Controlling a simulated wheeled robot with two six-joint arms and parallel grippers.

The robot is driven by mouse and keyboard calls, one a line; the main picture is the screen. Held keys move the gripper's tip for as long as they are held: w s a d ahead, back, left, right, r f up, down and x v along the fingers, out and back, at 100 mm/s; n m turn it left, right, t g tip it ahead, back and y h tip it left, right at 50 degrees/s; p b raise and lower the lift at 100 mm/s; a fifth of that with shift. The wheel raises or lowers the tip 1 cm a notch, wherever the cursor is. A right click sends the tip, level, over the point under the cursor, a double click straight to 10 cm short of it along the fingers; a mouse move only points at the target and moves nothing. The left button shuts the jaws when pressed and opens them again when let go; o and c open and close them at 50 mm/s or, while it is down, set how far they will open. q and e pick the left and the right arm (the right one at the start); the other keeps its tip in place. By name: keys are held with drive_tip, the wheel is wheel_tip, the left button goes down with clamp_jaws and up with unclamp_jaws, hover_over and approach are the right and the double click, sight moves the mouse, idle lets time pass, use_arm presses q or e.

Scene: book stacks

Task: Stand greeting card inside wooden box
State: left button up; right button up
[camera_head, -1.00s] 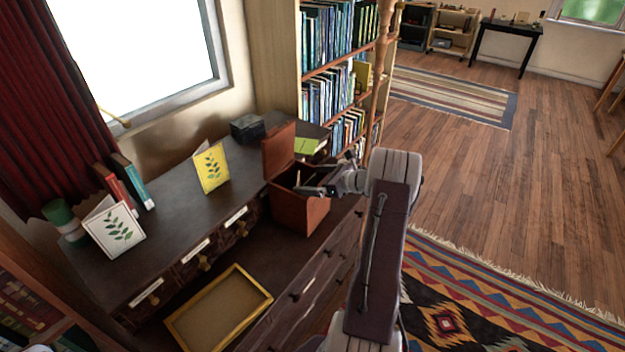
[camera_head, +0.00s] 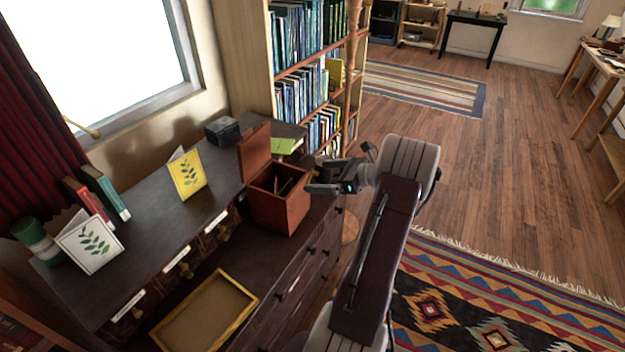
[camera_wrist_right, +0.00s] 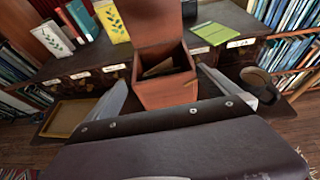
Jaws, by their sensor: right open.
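The brown wooden box (camera_head: 279,208) stands on the dark desk with its lid raised at the back; it also shows in the right wrist view (camera_wrist_right: 165,93). A thin tan piece (camera_wrist_right: 158,68) leans inside it; I cannot tell whether it is a card. A white card with green leaves (camera_head: 90,242) stands folded at the desk's left. A yellow card with green leaves (camera_head: 187,174) stands nearer the box. My right gripper (camera_head: 316,176) is open, just right of the box, with nothing visible between its fingers. My left gripper is out of view.
Red and teal books (camera_head: 106,194) and a green cylinder (camera_head: 36,239) stand at the desk's left. A dark small box (camera_head: 221,130) and a flat green item (camera_head: 284,146) lie behind the wooden box. A framed tray (camera_head: 205,313) lies in front. A bookcase (camera_head: 300,75) rises behind.

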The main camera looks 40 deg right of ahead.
drive_tip(key=s+a+f+n+g+y, duration=0.1)
drive_tip(key=a+f+n+g, duration=0.3)
drive_tip(key=a, duration=0.6)
drive_tip(key=a+f+n+g+y, duration=0.1)
drive_tip(key=a+n+g, duration=0.3)
drive_tip(key=a+n, duration=0.45)
drive_tip(key=s+a+f+n+g+h, duration=0.3)
drive_tip(key=s+a+n+h, duration=0.3)
drive_tip(key=s+a+n, duration=0.5)
drive_tip(key=a+n, duration=0.3)
drive_tip(key=n, duration=0.5)
drive_tip(key=shift+s+g, duration=0.3)
drive_tip(key=shift+s, duration=0.1)
wheel_tip(320, 180, up, 3)
drive_tip(key=p, duration=0.3)
drive_tip(key=shift+r+n, duration=0.15)
drive_tip(key=shift+n, duration=0.1)
